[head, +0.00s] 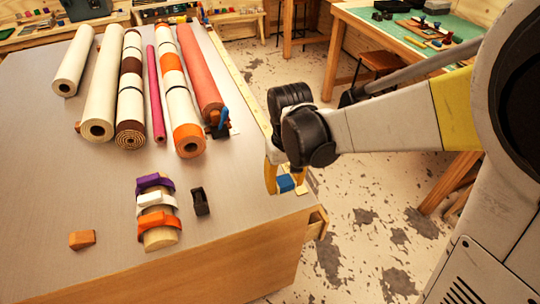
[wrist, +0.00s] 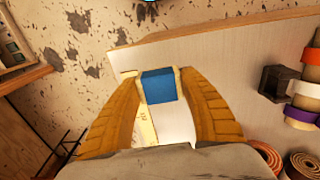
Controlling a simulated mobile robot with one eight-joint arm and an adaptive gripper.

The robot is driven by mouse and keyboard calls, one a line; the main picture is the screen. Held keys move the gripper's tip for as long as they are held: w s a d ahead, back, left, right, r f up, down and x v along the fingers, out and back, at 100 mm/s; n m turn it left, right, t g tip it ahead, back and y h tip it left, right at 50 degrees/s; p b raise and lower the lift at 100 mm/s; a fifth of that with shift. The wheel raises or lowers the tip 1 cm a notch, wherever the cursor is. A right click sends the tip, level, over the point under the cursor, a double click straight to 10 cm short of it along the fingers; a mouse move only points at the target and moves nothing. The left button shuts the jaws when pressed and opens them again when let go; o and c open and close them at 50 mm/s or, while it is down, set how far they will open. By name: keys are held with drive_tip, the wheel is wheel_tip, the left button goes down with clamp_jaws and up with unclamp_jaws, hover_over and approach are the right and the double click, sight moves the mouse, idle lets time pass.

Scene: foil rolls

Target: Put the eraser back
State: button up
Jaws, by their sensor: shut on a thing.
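My gripper (head: 285,180) is shut on a small blue block (head: 285,184), which looks like the eraser. In the wrist view the blue block (wrist: 158,87) sits between the two yellow fingertips of my gripper (wrist: 159,85), with pale material at its sides. The gripper points down over the right front corner of the grey table (head: 60,190). I cannot tell whether the block touches the tabletop.
Several long rolls (head: 130,85) lie at the back of the table. A stack of coloured tape rings (head: 157,212), a black dispenser (head: 200,201) and an orange-brown block (head: 82,239) are in front. A yellow ruler strip (head: 235,72) runs along the right edge.

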sight(274, 197)
drive_tip(key=a+f, duration=0.1)
drive_tip(key=w+a+f, duration=0.1)
drive_tip(key=shift+w+a+b, duration=0.25)
drive_tip(key=shift+a+b, duration=0.05)
drive_tip(key=shift+f+b, duration=0.8)
drive_tip(key=shift+f, duration=1.1)
drive_tip(key=shift+f, duration=0.2)
drive_tip(key=o, duration=1.2)
drive_tip(key=shift+r, duration=0.1)
